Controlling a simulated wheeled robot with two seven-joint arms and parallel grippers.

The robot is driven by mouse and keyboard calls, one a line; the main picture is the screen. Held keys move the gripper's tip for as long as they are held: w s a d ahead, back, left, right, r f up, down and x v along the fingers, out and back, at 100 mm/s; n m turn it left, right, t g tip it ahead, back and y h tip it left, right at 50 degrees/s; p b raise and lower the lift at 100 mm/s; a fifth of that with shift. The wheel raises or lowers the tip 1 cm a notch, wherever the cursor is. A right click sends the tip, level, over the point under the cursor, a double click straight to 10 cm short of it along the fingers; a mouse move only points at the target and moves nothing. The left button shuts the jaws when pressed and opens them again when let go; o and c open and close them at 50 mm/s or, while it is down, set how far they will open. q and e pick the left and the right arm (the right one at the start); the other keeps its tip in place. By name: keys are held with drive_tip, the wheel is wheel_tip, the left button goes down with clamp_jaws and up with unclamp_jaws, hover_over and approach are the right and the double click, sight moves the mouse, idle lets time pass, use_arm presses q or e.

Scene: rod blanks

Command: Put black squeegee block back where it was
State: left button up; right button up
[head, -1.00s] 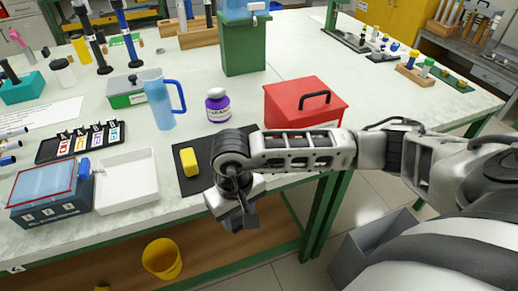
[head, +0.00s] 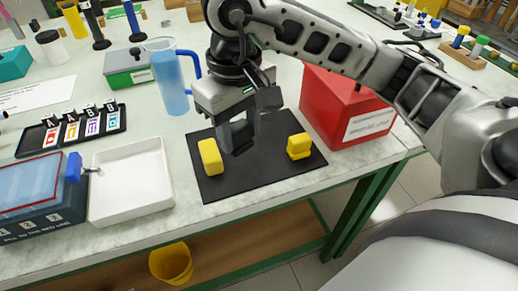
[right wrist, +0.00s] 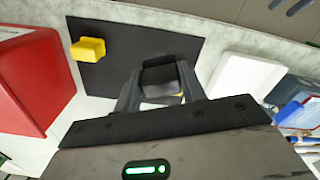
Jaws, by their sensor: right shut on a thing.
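The black squeegee block (head: 240,138) is between the fingers of my right gripper (head: 246,128), which is shut on it above the black mat (head: 255,178). In the right wrist view, the dark block (right wrist: 160,76) sits between the two fingertips. It is dark against the mat, so its lower edge and the gap below it are hard to make out. A yellow block (head: 210,157) stands on the mat left of the gripper. A stepped yellow piece (head: 299,146) stands on its right side and also shows in the right wrist view (right wrist: 88,50). My left gripper is out of view.
A red box (head: 343,112) with a white label stands close right of the mat. An empty white tray (head: 130,188) and a blue-lidded box (head: 38,205) are to the left. A blue pitcher (head: 168,80) stands behind. The table's front edge is near the mat.

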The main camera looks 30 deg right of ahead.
drive_tip(key=d+f, duration=0.2)
drive_tip(key=f, duration=0.1)
drive_tip(key=w+d+f, duration=0.1)
drive_tip(key=d+f, duration=0.1)
drive_tip(key=shift+d+f, duration=0.1)
drive_tip(key=shift+f, duration=0.05)
drive_tip(key=f, duration=0.3)
drive_tip(key=shift+d+f, duration=0.1)
drive_tip(key=shift+d, duration=0.2)
drive_tip(key=shift+f, duration=0.25)
drive_tip(key=shift+f+b, duration=0.2)
drive_tip(key=shift+b, duration=0.1)
drive_tip(key=o, duration=0.9)
drive_tip(key=shift+o, duration=0.2)
drive_tip(key=shift+r, duration=0.1)
